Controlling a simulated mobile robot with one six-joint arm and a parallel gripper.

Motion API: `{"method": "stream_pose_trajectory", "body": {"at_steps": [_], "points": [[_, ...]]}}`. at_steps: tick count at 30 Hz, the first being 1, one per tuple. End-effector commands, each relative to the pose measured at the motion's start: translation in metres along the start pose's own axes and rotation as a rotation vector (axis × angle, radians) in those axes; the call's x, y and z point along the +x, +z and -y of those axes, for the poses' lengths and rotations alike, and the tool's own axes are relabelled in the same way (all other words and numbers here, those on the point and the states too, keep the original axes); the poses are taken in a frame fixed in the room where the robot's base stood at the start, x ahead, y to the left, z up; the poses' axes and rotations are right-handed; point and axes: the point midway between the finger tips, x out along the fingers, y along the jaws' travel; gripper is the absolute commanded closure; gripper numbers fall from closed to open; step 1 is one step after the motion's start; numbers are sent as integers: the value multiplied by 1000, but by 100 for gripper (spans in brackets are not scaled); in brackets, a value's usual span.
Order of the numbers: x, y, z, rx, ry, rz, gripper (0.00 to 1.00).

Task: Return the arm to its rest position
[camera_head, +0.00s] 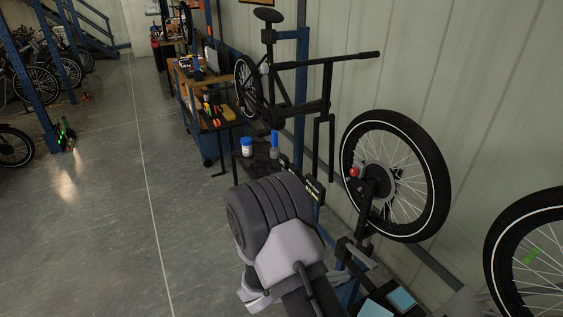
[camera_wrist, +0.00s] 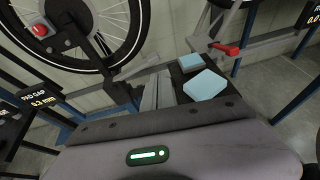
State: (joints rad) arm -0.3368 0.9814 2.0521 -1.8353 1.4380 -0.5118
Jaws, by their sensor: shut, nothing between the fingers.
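My arm (camera_head: 275,225) rises from the bottom middle of the head view, with a dark ribbed joint and a light grey link. In the wrist view, my gripper (camera_wrist: 158,92) shows as two slim grey fingers close together beyond its housing. It is shut and empty. The arm hides much of what lies behind it in the head view, and I cannot make out the fingertips there.
A wheel (camera_head: 395,175) with a red knob stands close right of my arm. A bike frame (camera_head: 300,90) hangs on a stand behind. Pale blue blocks (camera_wrist: 205,86) lie on a dark tray near my fingers. A blue-capped jar (camera_head: 247,146) stands beyond. Open floor (camera_head: 90,220) lies left.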

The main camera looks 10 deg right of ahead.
Motion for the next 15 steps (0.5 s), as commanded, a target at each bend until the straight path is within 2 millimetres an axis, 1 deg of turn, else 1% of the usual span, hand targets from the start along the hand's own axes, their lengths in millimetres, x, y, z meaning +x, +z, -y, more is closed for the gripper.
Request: {"method": "stream_pose_trajectory", "body": {"at_steps": [1,2,3,5,6,8,9,10,11,12,15], "points": [[-5,22,9,124,-64,-34,100],[-10,38,19,222,-122,-68,100],[-20,57,37,372,-208,-122,100],[-38,79,66,613,-342,-217,100],[-53,89,83,772,-427,-287,100],[-78,99,106,1011,-549,-402,100],[-97,103,118,1168,-627,-486,100],[-112,105,125,1284,-683,-554,100],[-127,107,131,1396,-737,-624,100],[-146,110,136,1537,-805,-719,100],[-189,119,142,1822,-949,-947,100]]}}
